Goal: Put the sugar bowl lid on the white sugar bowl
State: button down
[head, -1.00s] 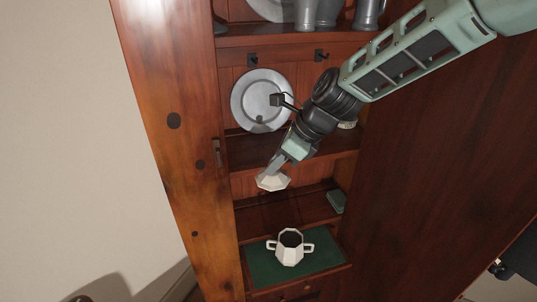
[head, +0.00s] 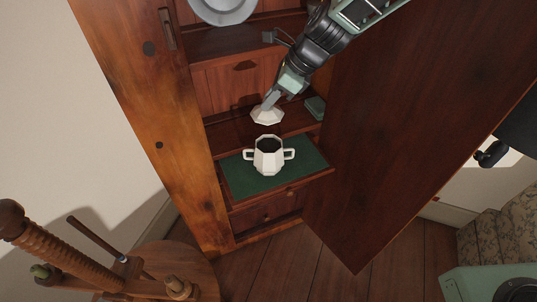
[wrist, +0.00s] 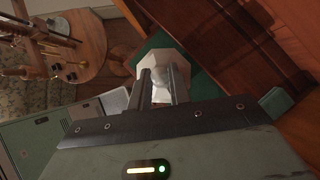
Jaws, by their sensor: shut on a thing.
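The white sugar bowl (head: 268,158) stands upright and uncovered on a green mat (head: 243,184) on the lower shelf. It has two handles and its dark inside shows. My gripper (head: 269,103) is shut on the white faceted sugar bowl lid (head: 267,117). In the head view the lid appears just above and behind the bowl's rim, apart from it. In the wrist view my gripper (wrist: 163,90) holds the lid (wrist: 160,64) between its two fingers. The lid covers the bowl in that view.
The cupboard's open door (head: 390,130) stands to the right of the shelves. A pewter plate (head: 224,8) leans on the shelf above. A green box (head: 316,107) sits at the right of the shelf. A spinning wheel (head: 75,255) stands at lower left.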

send_over(272, 146)
notch_tip(272, 146, down, 8)
jog(key=shift+f, duration=1.85)
jog(key=c, duration=1.3)
grip_release()
jog(key=shift+f, duration=0.1)
